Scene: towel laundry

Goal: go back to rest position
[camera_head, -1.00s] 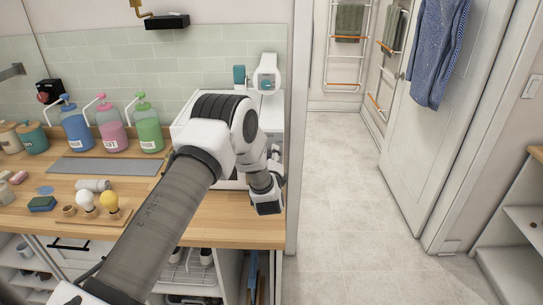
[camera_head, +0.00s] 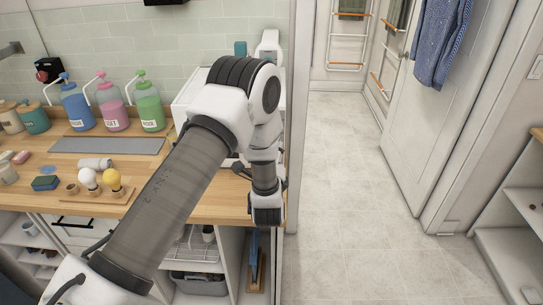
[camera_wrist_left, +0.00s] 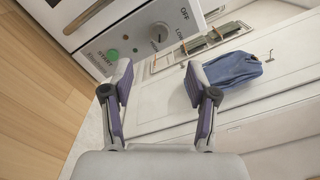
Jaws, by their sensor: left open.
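My left arm reaches across the wooden counter in the head view. Its gripper (camera_head: 267,216) hangs at the counter's right end, by the wall edge, with the fingers hard to make out there. In the left wrist view my left gripper (camera_wrist_left: 160,88) has its two fingers spread apart with nothing between them. Beyond the fingers, that view shows a white machine's control panel (camera_wrist_left: 140,40) with a knob and a green button. My right gripper is in neither view.
Soap bottles (camera_head: 113,110) and a grey mat (camera_head: 108,146) are on the counter (camera_head: 60,205). A white machine (camera_head: 190,98) is partly hidden behind my arm. Open floor (camera_head: 340,190) lies to the right, beside a door (camera_head: 440,140) with a blue garment (camera_head: 440,40).

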